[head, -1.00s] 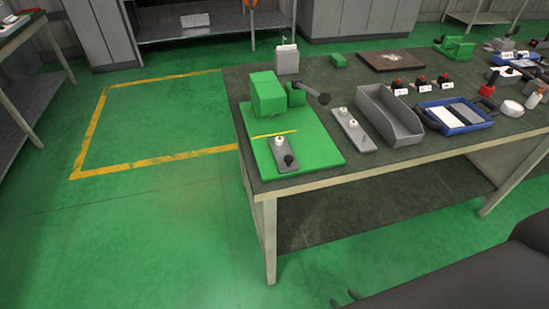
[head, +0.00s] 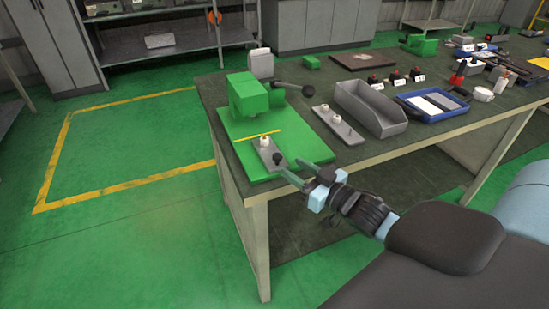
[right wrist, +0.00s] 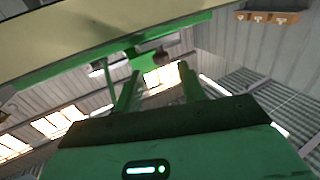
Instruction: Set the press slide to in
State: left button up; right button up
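The green press (head: 249,98) stands on a green base plate (head: 236,130) at the near left corner of the workbench. My left gripper is out of view.
A press lever (head: 292,88) sticks out to the right of the press. A second grey plate (head: 338,124), a grey bin (head: 370,106) and a blue tray (head: 432,103) stand to the right on the bench. The floor left of the bench is clear.

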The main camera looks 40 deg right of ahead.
aim_at(280, 159)
jog(key=shift+w+a, duration=0.2)
jog(key=shift+w, duration=0.95)
jog(key=shift+w+a, duration=0.2)
jog(key=shift+w, duration=0.95)
jog(key=shift+w+a, duration=0.2)
jog(key=shift+w, duration=0.95)
grip_shut()
